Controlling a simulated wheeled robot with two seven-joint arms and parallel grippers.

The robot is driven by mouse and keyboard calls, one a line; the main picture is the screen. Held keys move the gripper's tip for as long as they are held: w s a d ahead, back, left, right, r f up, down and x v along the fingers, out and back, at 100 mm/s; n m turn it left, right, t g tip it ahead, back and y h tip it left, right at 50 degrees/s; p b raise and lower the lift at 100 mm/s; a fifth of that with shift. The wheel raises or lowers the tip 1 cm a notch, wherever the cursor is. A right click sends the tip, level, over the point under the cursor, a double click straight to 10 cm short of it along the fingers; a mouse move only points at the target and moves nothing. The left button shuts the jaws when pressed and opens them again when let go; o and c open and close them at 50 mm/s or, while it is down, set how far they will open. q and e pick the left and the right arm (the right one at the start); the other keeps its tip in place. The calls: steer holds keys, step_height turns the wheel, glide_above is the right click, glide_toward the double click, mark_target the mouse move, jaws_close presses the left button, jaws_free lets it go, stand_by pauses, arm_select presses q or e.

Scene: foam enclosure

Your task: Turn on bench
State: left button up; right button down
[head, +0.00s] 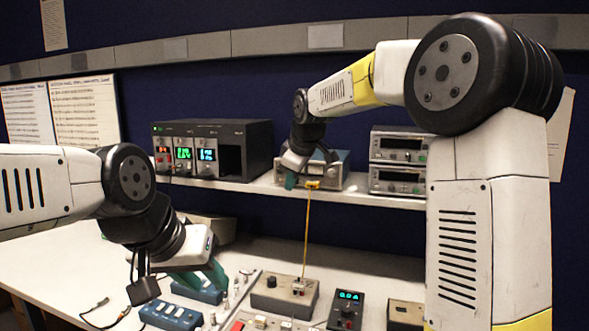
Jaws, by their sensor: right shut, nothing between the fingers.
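The bench (60,270) is a pale worktop with electronic gear on it. A shelf (384,198) above it carries a black power supply unit (213,150) with lit red, green and blue displays. A grey instrument (328,172) stands mid-shelf.
Two stacked instruments (398,178) stand at the shelf's right. A dark meter (345,309) with a lit display is on the bench. Black cable lies at the front left. My right arm covers the right side.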

steer(key=shift+w+d, duration=0.3)
steer(key=shift+w, duration=0.6)
steer(key=shift+w+d, duration=0.3)
steer(key=shift+w, duration=0.55)
steer(key=shift+w+d+f, duration=0.1)
steer(key=shift+w+f, duration=0.05)
steer(key=shift+w, duration=0.05)
steer(key=shift+r, duration=0.9)
